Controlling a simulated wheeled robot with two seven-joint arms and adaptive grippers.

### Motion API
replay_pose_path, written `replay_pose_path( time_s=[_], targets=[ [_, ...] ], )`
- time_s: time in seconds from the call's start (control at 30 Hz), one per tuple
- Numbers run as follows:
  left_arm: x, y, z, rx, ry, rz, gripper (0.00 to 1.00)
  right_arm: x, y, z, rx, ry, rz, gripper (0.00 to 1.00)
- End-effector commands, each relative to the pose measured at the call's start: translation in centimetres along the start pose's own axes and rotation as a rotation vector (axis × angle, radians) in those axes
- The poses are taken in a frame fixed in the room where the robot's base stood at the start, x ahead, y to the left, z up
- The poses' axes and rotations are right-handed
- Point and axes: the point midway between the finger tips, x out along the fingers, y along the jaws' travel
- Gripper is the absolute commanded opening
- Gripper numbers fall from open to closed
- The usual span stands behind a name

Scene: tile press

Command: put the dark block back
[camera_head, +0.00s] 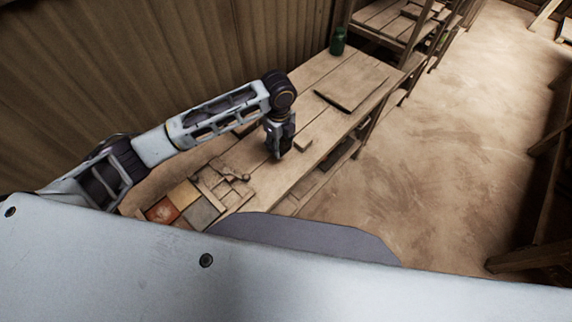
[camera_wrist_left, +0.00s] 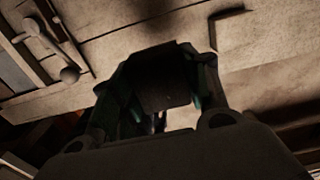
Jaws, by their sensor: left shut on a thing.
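The dark block (camera_wrist_left: 163,88) sits between the fingers of my left gripper in the left wrist view, in deep shadow. My left gripper (camera_head: 279,150) is shut on it and points down over the wooden bench, just to the right of the tile press. In the head view I cannot make out the block apart from the dark fingers. I cannot tell whether it touches the bench top. The wooden press (camera_head: 222,183) with its lever stands nearer to me on the bench; part of it also shows in the left wrist view (camera_wrist_left: 40,42). My right gripper is not in view.
A small wooden block (camera_head: 303,145) lies on the bench (camera_head: 315,118) close to the right of my gripper. Orange, yellowish and grey tiles (camera_head: 200,213) lie near the press. A flat board (camera_head: 350,88) and a green jar (camera_head: 337,42) are farther back. A plank wall (camera_head: 200,50) runs behind.

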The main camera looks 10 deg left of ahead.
Motion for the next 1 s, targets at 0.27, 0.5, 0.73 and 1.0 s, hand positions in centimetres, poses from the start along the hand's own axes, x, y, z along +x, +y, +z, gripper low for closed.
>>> replay_pose_path(
  time_s=[0.27,0.5,0.73,1.0],
  targets=[
    [0.0,0.0,0.0,0.003,0.000,0.000,0.16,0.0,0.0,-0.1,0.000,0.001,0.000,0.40],
    [0.5,0.0,0.0,0.002,0.001,0.001,0.16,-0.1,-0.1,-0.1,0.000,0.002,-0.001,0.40],
    [3.2,0.1,0.0,0.002,0.000,0.003,0.16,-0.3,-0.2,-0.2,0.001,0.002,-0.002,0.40],
    [6.0,0.0,0.0,0.001,0.000,0.001,0.16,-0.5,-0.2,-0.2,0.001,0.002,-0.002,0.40]
  ],
)
